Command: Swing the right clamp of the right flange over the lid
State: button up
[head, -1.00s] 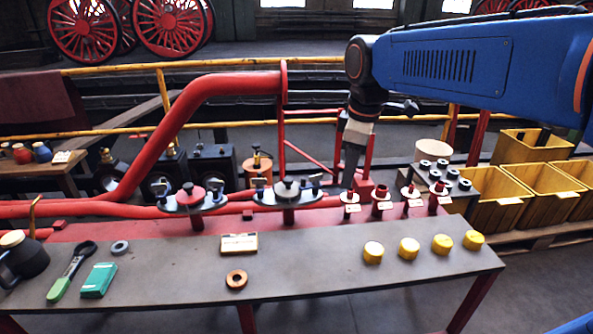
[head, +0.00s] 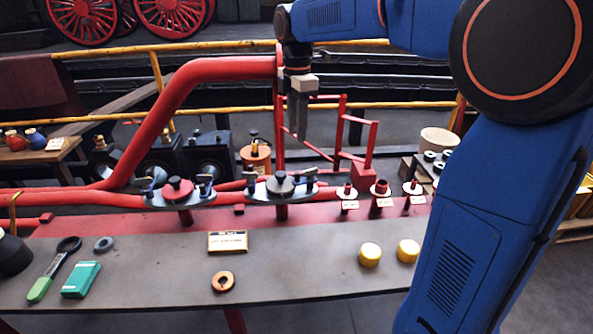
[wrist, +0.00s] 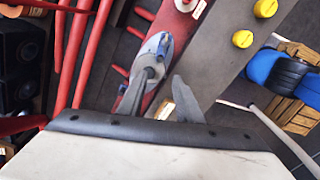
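The right flange (head: 262,197) is a dark oval plate on a red post, with a grey cone-shaped lid (head: 281,184) in its middle. Its right clamp (head: 311,181), small and dark blue, stands at the plate's right end, beside the lid. Another clamp (head: 251,182) stands at the left end. My gripper (head: 299,138) points down, well above and slightly right of the lid, touching nothing. In the wrist view my gripper (wrist: 160,80) has its two fingers apart and empty. The flange plate (wrist: 154,42) shows beyond them, partly hidden by the left finger.
The left flange (head: 180,199) with a red lid stands to the left. Several short red stubs (head: 381,197) stand to the right. A red frame (head: 357,135) rises behind. Yellow caps (head: 370,255), a copper ring (head: 223,281) and a label box (head: 228,241) lie on the grey bench (head: 300,270).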

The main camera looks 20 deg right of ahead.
aim_at(297, 173)
notch_tip(297, 173, down, 14)
jog(key=shift+f, duration=0.25)
dwell(0.3)
grip_shut()
